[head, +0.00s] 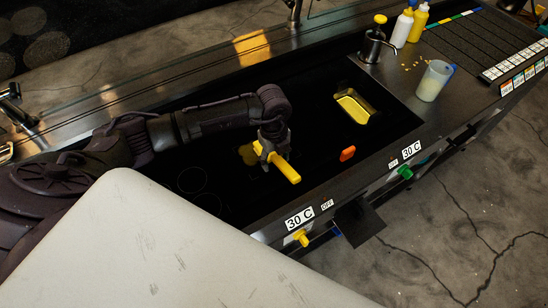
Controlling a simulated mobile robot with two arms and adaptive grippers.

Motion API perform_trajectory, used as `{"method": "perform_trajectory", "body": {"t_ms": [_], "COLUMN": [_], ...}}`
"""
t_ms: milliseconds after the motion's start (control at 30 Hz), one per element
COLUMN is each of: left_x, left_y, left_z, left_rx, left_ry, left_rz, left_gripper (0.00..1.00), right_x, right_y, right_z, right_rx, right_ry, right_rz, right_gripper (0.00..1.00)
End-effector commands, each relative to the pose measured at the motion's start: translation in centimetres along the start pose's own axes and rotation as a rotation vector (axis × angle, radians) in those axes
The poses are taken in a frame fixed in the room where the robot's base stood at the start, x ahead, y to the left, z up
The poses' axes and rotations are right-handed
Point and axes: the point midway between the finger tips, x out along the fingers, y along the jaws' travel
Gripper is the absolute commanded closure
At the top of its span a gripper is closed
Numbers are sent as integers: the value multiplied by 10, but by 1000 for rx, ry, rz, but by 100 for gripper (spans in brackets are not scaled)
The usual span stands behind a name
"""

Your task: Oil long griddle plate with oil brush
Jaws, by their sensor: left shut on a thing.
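My left gripper (272,148) is shut on the oil brush, whose yellow handle (288,171) sticks out toward the front right. The gripper is low over the black griddle plate (312,135), left of its middle. A yellow patch (247,155) shows beside the fingers; I cannot tell whether it is the brush head or oil. Whether the brush touches the plate is unclear. A yellow tray (352,107) with a shiny inside, perhaps oil, sits at the right part of the black surface. My right gripper is not in view.
An orange object (348,154) lies near the front edge. A clear jug (433,81), a metal pot (376,46), a white bottle (402,29) and a yellow bottle (418,23) stand at the right. Yellow (301,238) and green (405,172) knobs line the front.

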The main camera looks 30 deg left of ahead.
Motion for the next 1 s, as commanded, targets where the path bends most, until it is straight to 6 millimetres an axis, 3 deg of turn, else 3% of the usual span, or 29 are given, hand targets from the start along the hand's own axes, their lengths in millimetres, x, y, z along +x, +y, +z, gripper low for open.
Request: {"method": "perform_trajectory", "body": {"t_ms": [400,1000], "left_x": [5,5], "left_y": [-43,-57], "left_z": [-1,-1], "left_rx": [2,1], "left_ry": [0,0], "left_rz": [-2,-2], "left_gripper": [91,91], "right_x": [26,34], "right_y": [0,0], "right_z": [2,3], "right_rx": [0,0], "right_ry": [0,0], "right_rz": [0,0], "right_gripper": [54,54]}}
